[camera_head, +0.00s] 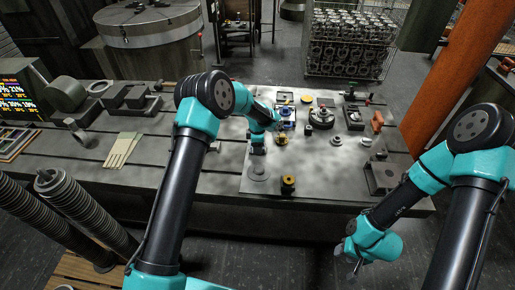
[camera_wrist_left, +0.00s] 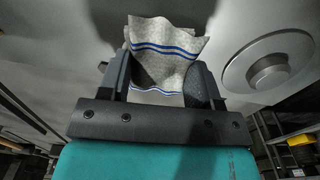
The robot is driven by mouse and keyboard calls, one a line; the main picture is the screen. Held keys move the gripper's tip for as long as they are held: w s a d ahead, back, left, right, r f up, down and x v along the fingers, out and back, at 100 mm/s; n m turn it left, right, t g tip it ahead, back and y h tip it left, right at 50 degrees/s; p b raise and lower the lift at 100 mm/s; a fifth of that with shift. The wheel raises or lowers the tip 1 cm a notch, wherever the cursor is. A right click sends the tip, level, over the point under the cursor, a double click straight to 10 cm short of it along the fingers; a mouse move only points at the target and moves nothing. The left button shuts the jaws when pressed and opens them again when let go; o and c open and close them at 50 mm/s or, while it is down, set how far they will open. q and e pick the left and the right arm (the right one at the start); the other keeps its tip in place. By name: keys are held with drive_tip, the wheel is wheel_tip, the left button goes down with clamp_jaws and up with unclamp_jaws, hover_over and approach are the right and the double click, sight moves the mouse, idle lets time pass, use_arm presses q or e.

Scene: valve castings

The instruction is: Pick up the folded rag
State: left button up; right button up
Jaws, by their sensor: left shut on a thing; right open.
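The folded rag (camera_wrist_left: 165,48) is pale grey with blue stripes. In the left wrist view it stands up between the two dark fingers of my left gripper (camera_wrist_left: 163,82), which is shut on it. Its upper edge spreads above the fingertips. My left gripper (camera_head: 257,151) is low over the middle of the bench in the head view, where I cannot clearly make out the rag. My right gripper (camera_head: 356,262) is open and empty, in front of the bench at the lower right.
A round grey disc (camera_head: 258,173) is close to my left gripper. Several small castings and fittings crowd the bench to the right, among them a yellow-topped part (camera_head: 288,183). Pale gloves (camera_head: 122,150) lie at the left. A grey block (camera_head: 386,178) sits near the right edge.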

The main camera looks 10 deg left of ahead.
use_arm(q)
drive_tip(key=shift+c, duration=0.9)
drive_tip(key=shift+r, duration=0.1)
drive_tip(key=shift+r, duration=1.55)
drive_tip(key=shift+s+r, duration=0.15)
drive_tip(key=shift+s, duration=0.2)
drive_tip(key=s+d, duration=0.1)
drive_tip(key=s, duration=0.4)
drive_tip(key=s+d+r, duration=0.1)
drive_tip(key=s, duration=0.4)
drive_tip(key=s+d, duration=0.1)
drive_tip(key=s, duration=0.4)
drive_tip(key=shift+d+r, duration=0.2)
drive_tip(key=shift+d, duration=0.1)
